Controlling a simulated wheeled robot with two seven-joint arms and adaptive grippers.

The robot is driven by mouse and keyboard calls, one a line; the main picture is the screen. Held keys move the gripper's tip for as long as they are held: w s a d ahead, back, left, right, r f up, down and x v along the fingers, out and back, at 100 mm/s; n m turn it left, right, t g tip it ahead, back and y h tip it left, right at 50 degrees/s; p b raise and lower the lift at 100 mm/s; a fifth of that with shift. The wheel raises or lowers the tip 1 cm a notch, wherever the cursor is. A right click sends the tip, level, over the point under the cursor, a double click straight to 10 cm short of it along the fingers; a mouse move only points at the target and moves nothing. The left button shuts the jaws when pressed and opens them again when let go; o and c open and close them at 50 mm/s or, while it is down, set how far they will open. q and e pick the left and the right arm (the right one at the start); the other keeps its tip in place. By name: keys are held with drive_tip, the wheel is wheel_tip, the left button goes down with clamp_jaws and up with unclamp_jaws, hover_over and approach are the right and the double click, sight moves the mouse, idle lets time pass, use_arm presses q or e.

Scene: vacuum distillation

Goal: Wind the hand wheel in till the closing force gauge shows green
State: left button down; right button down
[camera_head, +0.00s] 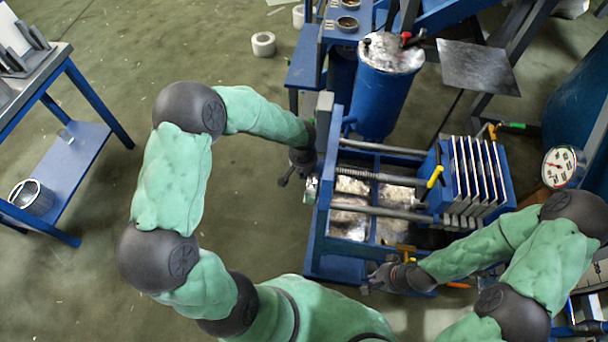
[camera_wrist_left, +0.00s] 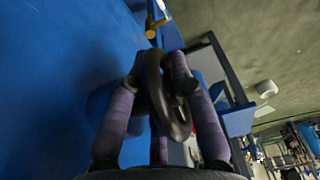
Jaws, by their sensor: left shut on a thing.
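My left gripper (camera_head: 298,168) is at the left end of the blue press frame (camera_head: 322,225). In the left wrist view its purple-padded fingers (camera_wrist_left: 158,85) are shut on the dark curved rim of the hand wheel (camera_wrist_left: 168,105). In the head view the wheel is mostly hidden by the gripper. The threaded screw (camera_head: 372,177) runs right from there toward the upright plates (camera_head: 478,172). A round white dial gauge (camera_head: 563,166) is at the right; its reading is too small to tell. My right gripper (camera_head: 374,282) is near the press's lower edge, its fingers unclear.
A blue drum (camera_head: 383,90) stands behind the press. A yellow handle (camera_head: 435,177) sits beside the plates. The floor between bench and press is open.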

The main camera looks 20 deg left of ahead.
use_arm(q)
drive_tip(key=shift+t+b, duration=0.5)
drive_tip(key=shift+b, duration=0.7)
drive_tip(key=c, duration=1.1)
unclamp_jaws()
drive_tip(key=v, duration=1.2)
drive_tip(key=shift+d, duration=0.15)
